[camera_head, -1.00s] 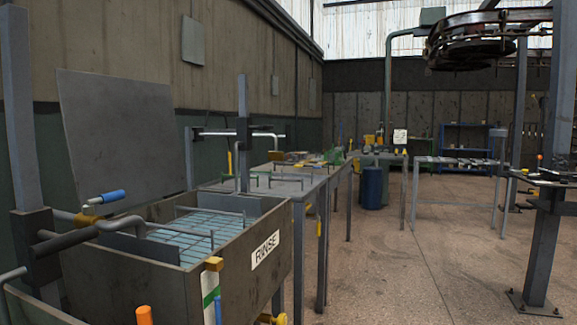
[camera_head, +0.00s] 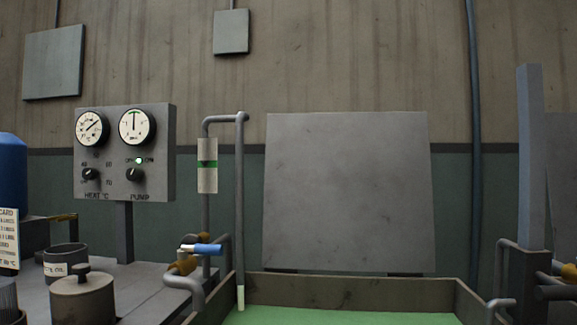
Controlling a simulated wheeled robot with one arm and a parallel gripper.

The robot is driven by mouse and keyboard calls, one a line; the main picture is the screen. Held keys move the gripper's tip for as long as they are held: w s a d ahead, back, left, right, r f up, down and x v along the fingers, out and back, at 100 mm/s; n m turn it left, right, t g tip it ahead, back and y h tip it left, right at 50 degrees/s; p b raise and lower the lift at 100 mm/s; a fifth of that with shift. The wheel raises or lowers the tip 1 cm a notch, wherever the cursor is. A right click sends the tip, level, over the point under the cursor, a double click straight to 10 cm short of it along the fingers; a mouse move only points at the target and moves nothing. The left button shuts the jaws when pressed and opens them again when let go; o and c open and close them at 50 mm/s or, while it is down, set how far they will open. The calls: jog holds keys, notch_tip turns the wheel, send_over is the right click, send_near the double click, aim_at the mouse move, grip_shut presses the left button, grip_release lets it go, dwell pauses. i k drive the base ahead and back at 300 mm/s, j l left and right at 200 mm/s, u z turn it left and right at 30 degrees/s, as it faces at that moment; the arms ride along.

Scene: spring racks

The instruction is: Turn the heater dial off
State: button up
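The heater dial (camera_head: 90,174) is a small black knob under the left gauge on a grey control panel (camera_head: 157,150) at the left. The label below it reads HEAT °C, and numbers are marked around it. The white mark on the knob is too small for me to tell its setting. The round white heat gauge (camera_head: 92,128) sits above it. A second black knob, the pump dial (camera_head: 135,174), is to its right, with a lit green lamp (camera_head: 139,160) above it. My gripper is not in view.
A tank (camera_head: 345,293) with green liquid fills the lower middle. A pipe with a blue-handled valve (camera_head: 208,250) stands between panel and tank. A lidded pot (camera_head: 83,296) and a labelled cup (camera_head: 66,262) stand on the bench below the panel. A blue cylinder (camera_head: 11,175) is at the left edge.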

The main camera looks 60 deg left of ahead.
aim_at(88, 173)
jog(key=u, duration=3)
jog(key=j, duration=0.15)
jog(key=i+z, duration=0.05)
